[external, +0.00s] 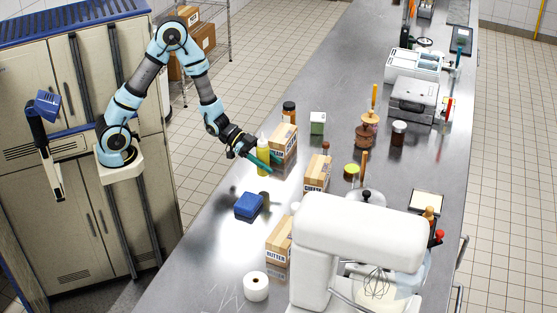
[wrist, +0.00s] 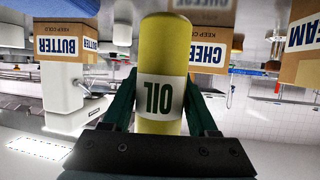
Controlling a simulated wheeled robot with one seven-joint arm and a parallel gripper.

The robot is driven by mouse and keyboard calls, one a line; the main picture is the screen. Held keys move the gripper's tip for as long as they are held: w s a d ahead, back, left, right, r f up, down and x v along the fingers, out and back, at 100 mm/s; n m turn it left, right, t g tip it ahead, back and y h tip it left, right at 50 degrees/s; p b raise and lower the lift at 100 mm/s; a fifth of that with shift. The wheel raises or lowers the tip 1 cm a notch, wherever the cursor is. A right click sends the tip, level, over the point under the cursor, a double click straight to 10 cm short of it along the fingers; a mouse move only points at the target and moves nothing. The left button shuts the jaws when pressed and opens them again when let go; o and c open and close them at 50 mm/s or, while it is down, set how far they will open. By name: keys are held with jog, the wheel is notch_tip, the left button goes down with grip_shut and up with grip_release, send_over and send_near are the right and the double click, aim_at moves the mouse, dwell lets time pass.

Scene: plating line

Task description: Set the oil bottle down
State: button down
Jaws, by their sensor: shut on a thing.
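The oil bottle (external: 262,168) is yellow and looks upright in the external view. My gripper (external: 266,159) is shut around it, with a green finger on either side. A dark reflection or shadow lies on the counter below the bottle with a gap between, so it appears held a little above the surface. In the wrist view, which is upside down, the oil bottle (wrist: 162,55) fills the middle with its white OIL label, between the fingers of my gripper (wrist: 160,88).
The steel counter (external: 222,232) has a blue block (external: 249,205) in front of the bottle. A cream carton (external: 285,141) stands close behind it, a cheese carton (external: 317,174) to the right, and a butter carton (external: 279,245) and white mixer (external: 360,230) nearer.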

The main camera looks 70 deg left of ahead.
aim_at(268, 175)
jog(key=shift+f+p, duration=0.3)
jog(key=shift+f, duration=1.85)
jog(key=shift+f, duration=0.1)
jog(key=shift+c, duration=0.9)
grip_release()
jog(key=shift+s+a+r, duration=0.2)
jog(key=shift+a, duration=0.1)
jog(key=p+v, duration=0.5)
jog(key=v, duration=0.6)
